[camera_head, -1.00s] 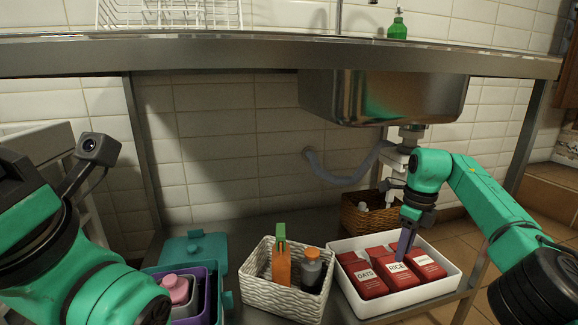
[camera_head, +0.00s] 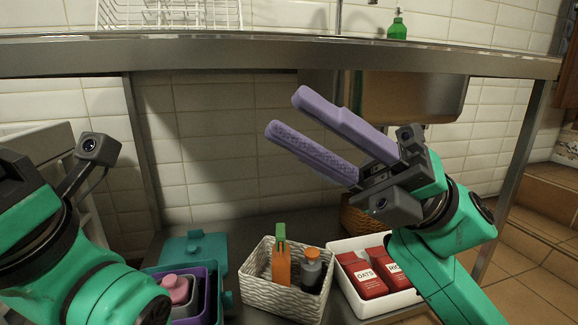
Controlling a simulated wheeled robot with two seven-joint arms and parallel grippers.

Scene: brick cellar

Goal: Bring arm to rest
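My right gripper (camera_head: 283,116) is raised in front of the sink, with its two purple fingers spread apart and nothing between them. It points up and to the left, above the white tray and the woven basket. My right arm comes in from the lower right and covers part of the tray. My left arm (camera_head: 85,285) is folded at the left edge. Its fingers do not show.
A steel counter (camera_head: 280,57) with a sink (camera_head: 440,95) spans above. Below stand a white tray (camera_head: 387,306) with red OATS and RICE packs (camera_head: 364,279), a white woven basket (camera_head: 262,300) with bottles, and a teal-lidded purple box (camera_head: 205,300). A brown basket (camera_head: 355,217) is partly hidden.

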